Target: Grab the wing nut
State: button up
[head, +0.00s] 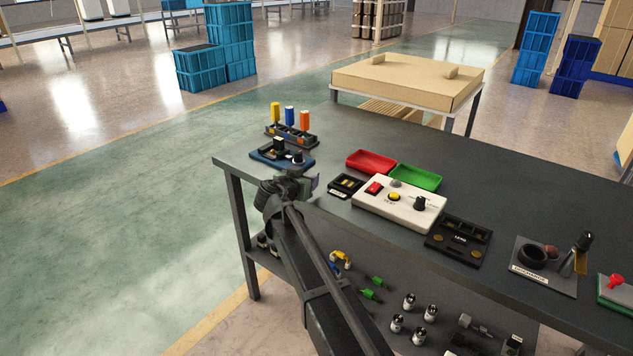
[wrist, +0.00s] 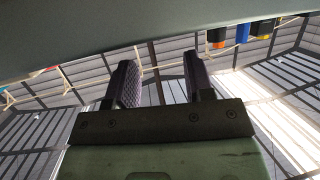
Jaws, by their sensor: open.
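I cannot make out a wing nut in either view; the parts on the bench and lower shelf are too small to tell. My gripper (head: 296,187) is near the left end of the dark bench (head: 330,146), close to the blue base (head: 268,156) with dark parts on it. In the wrist view my gripper (wrist: 159,66) has its two dark fingers apart, with nothing between them. My arm hides part of the bench edge and the shelf below.
A rack (head: 291,134) with yellow, blue and orange handles stands behind the blue base. Red (head: 371,160) and green (head: 415,176) trays and a white control box (head: 399,208) lie to the right. Several metal cylinders (head: 410,301) stand on the lower shelf.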

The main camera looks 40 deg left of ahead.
jog(key=b+x, duration=0.1)
jog(key=x, duration=0.4)
jog(key=shift+f+b, duration=0.15)
jog(key=shift+b, duration=0.25)
jog(key=shift+d, duration=0.1)
grip_shut()
